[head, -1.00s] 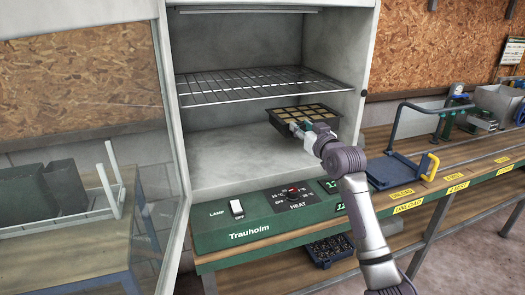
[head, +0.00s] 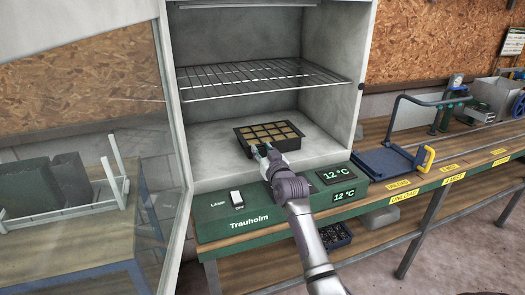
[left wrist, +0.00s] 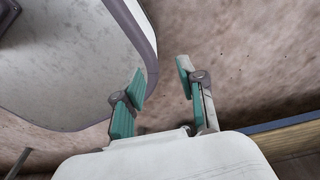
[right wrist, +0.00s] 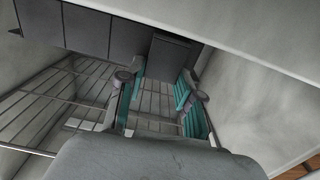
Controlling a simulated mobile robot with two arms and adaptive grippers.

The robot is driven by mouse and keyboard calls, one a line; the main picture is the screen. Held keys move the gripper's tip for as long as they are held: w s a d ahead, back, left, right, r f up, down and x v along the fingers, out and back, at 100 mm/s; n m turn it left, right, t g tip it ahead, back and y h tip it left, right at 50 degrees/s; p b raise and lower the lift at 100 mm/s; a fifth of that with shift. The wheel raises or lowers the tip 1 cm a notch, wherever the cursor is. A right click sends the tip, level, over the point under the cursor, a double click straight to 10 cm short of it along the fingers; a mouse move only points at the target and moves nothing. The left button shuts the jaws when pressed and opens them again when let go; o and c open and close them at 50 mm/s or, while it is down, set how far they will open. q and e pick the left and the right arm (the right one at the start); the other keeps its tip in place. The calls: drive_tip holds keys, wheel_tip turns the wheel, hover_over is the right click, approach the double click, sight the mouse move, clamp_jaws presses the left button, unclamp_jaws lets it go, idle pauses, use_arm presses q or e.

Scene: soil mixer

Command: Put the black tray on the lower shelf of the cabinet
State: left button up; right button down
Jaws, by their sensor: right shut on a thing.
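The black tray (head: 241,145), with several brown square cells, is inside the open cabinet (head: 342,80). It is low over the pale lower shelf (head: 210,155), below the wire rack (head: 250,80). I cannot tell whether it rests on the shelf or hangs just above it. My right gripper (head: 264,150) is shut on the tray's front edge. In the right wrist view, the right gripper's teal fingers (right wrist: 160,88) reach towards the dark tray side (right wrist: 88,32). My left gripper (left wrist: 163,88) is open and empty, away from the cabinet, and outside the head view.
The glass door (head: 90,150) stands open on the left. The green control panel (head: 255,215) runs below the cabinet opening. A blue stand with a yellow handle (head: 390,160) is on the bench to the right. The lower shelf is bare around the tray.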

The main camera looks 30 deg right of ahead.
drive_tip(key=shift+f, duration=0.1)
drive_tip(key=c, duration=0.8)
unclamp_jaws()
drive_tip(key=shift+f, duration=0.1)
drive_tip(key=shift+o, duration=0.2)
drive_tip(key=shift+s, duration=0.1)
drive_tip(key=b+v, duration=0.1)
drive_tip(key=v, duration=1.1)
